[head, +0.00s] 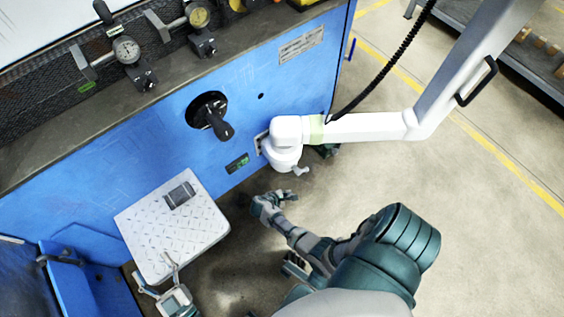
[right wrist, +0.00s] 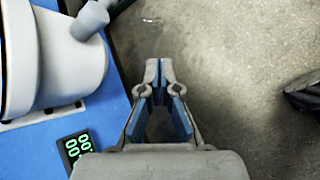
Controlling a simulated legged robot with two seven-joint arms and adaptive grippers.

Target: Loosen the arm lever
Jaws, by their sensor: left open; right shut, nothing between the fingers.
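The white jointed arm (head: 370,126) is mounted on the blue machine front. A small grey lever (head: 300,171) sticks out low on its rounded base joint (head: 286,145). In the right wrist view the lever (right wrist: 90,20) shows at the upper left beside the white joint (right wrist: 55,60). My right gripper (head: 262,204) is below and left of the lever, apart from it. In the right wrist view its fingers (right wrist: 159,68) are shut together with nothing between them. My left gripper (head: 157,268) is open and empty at the lower left, by the patterned plate.
A light patterned plate (head: 165,230) bears a small dark block (head: 180,194). A black rotary handle (head: 218,125) and a digital display (head: 237,163) are on the blue front (head: 140,150). Gauges (head: 126,50) stand on the ledge. The floor (head: 470,230) at right is open.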

